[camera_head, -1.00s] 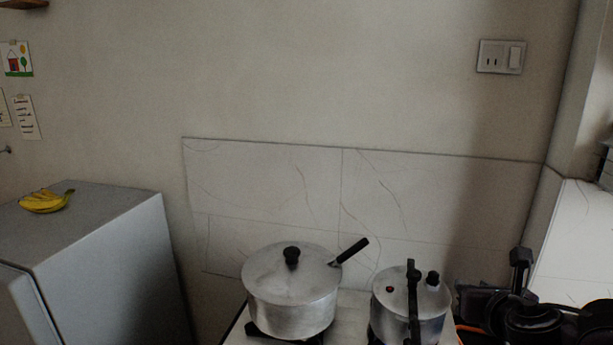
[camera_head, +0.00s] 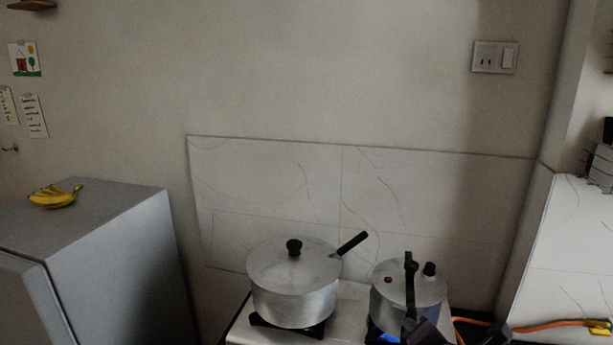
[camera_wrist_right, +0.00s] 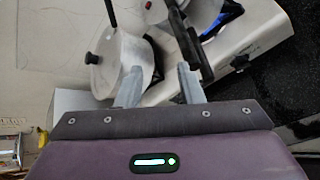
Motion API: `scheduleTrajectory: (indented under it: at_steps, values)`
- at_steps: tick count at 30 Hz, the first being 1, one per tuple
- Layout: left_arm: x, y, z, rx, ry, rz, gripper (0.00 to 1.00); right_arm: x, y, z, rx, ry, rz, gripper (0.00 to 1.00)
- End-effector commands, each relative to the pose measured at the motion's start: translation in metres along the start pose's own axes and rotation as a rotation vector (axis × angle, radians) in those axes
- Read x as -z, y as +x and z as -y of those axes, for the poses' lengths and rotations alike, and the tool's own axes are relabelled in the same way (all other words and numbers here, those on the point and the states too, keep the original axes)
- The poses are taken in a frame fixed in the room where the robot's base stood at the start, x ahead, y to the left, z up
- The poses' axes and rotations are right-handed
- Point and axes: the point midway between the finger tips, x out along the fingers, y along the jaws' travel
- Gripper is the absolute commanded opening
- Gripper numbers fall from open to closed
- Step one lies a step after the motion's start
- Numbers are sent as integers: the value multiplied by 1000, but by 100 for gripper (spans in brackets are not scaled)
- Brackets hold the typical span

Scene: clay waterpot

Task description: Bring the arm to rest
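My right gripper (camera_wrist_right: 160,86) shows in the right wrist view with its two grey fingers spread apart and nothing seen between the tips. In the head view, a dark part of my right arm shows at the bottom edge, in front of the pressure cooker (camera_head: 391,294). The cooker, with its black handle, stands on the stove (camera_head: 345,312); it is partly out of frame in the wrist view. Whether the gripper touches its handle (camera_wrist_right: 190,45) I cannot tell. My left gripper is not in view.
A lidded pot (camera_head: 293,295) with a black handle stands on the left burner. Blue flame (camera_head: 384,337) shows under the pressure cooker. A fridge (camera_head: 120,235) with bananas (camera_head: 55,197) on top stands at left. An orange hose (camera_head: 555,324) runs at right.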

Motion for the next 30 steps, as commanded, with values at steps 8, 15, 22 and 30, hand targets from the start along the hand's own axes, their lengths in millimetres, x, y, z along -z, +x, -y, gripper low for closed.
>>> scheduleTrajectory:
  at_steps: [8, 15, 22, 30]
  values:
    - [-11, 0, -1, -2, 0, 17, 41, 83, -29, 59, 283, 969, -52, 34]
    - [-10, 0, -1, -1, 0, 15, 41, 119, -61, 119, 584, 1556, 76, 34]
    - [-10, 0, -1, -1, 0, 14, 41, 146, -95, 168, 836, 1935, 265, 34]
    - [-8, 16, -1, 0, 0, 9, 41, 194, -43, 225, 891, 1959, 304, 34]
